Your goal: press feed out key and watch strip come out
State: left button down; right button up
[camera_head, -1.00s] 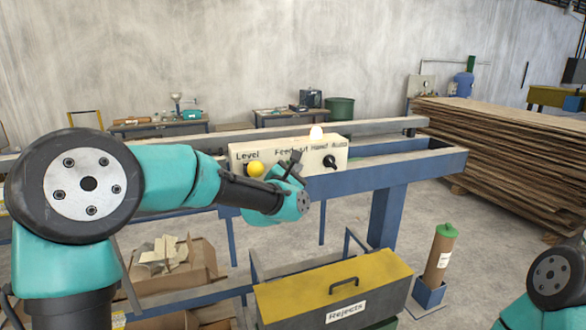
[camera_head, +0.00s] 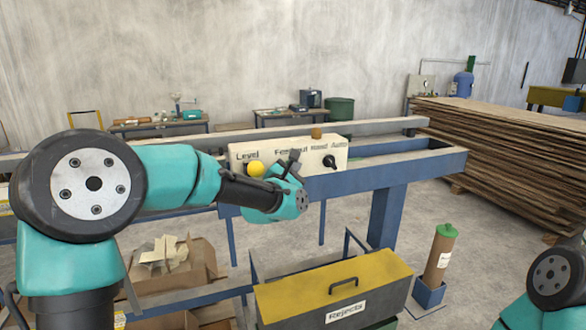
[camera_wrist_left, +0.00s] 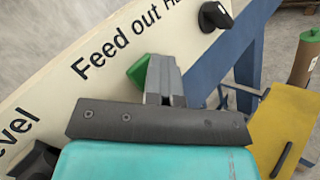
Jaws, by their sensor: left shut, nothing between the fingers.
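A cream control panel (camera_head: 243,153) on the blue machine frame carries the words Level, Feed out and Hand Auto. The green feed out key (camera_wrist_left: 139,72) shows in the left wrist view, partly covered by my left gripper (camera_wrist_left: 160,68). The fingers are shut and empty, and their tips overlap the key's right side. I cannot tell whether the key is pushed in. In the head view my left gripper (camera_head: 293,158) is in front of the panel and hides the key. No strip can be made out. My right gripper is out of frame.
An unlit brownish lamp (camera_head: 316,133) stands on the panel. A yellow-lidded Rejects bin (camera_head: 380,273) and a brown roll (camera_head: 439,258) stand below.

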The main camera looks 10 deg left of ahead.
pick_arm(q)
jog(key=shift+s+d, duration=0.2)
jog(key=shift+s, duration=0.15)
dwell(0.3)
jog(key=s+d, duration=0.3)
jog(key=s, duration=0.2)
jog(key=shift+d, duration=0.2)
dwell(0.3)
